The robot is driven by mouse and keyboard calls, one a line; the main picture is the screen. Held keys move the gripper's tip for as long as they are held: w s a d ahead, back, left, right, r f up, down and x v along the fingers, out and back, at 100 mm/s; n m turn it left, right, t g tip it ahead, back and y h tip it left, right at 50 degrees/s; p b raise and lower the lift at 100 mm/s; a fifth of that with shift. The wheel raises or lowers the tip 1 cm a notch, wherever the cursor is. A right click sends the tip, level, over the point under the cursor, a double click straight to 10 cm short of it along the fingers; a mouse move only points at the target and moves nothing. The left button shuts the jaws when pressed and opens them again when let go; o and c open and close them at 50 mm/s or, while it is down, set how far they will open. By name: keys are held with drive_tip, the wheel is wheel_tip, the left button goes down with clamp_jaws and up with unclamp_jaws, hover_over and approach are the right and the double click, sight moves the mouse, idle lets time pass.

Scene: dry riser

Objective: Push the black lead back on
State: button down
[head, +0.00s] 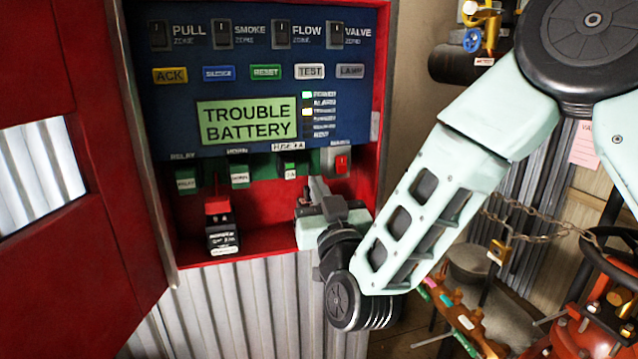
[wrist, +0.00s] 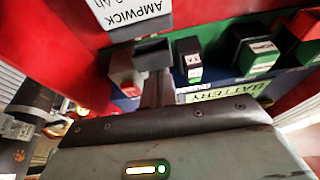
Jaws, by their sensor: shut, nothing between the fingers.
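In the wrist view the label of the battery (wrist: 137,12) shows upside down, close beyond my fingers. I cannot make out the black lead in either view; my gripper hides part of the cabinet floor.
The alarm panel's display (head: 247,120) reads TROUBLE BATTERY. Below it are several green modules (head: 239,173) and a red rocker switch (head: 341,163). The open red door (head: 60,230) stands at left. A chain (head: 540,236) and red valve (head: 610,290) are at right.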

wheel_tip(320, 180, down, 3)
drive_tip(key=b, duration=0.3)
idle(0.5)
